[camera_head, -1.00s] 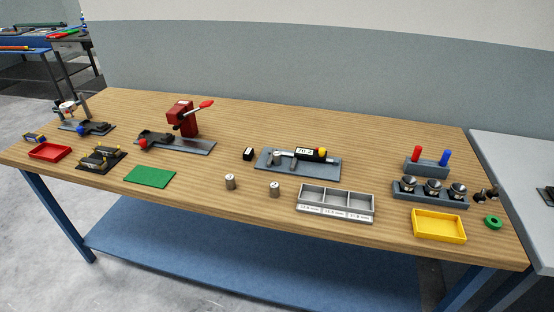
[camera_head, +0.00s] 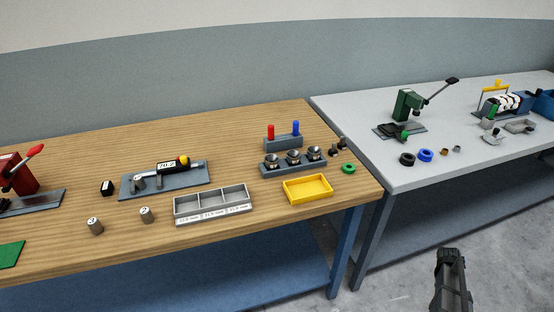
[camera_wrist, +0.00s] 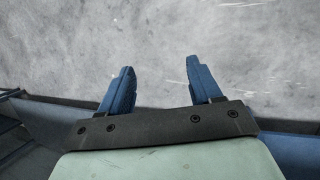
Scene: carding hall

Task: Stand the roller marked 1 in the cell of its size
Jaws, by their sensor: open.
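Two short grey metal rollers stand upright on the wooden table in the head view. The left roller (camera_head: 95,226) has a top mark that looks like 3, and the right roller (camera_head: 147,215) one that looks like 2. I cannot make out a roller marked 1. A grey tray (camera_head: 213,207) with three empty cells stands right of them. It has a size label under each cell, too small to read surely. My gripper (camera_wrist: 160,66) is open and empty in the wrist view, with bare concrete floor beyond its blue fingers, away from the rollers.
A yellow tray (camera_head: 307,189), a rack with dark cups (camera_head: 293,162) and a green ring (camera_head: 348,168) are to the right. A grey table (camera_head: 430,165) adjoins.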

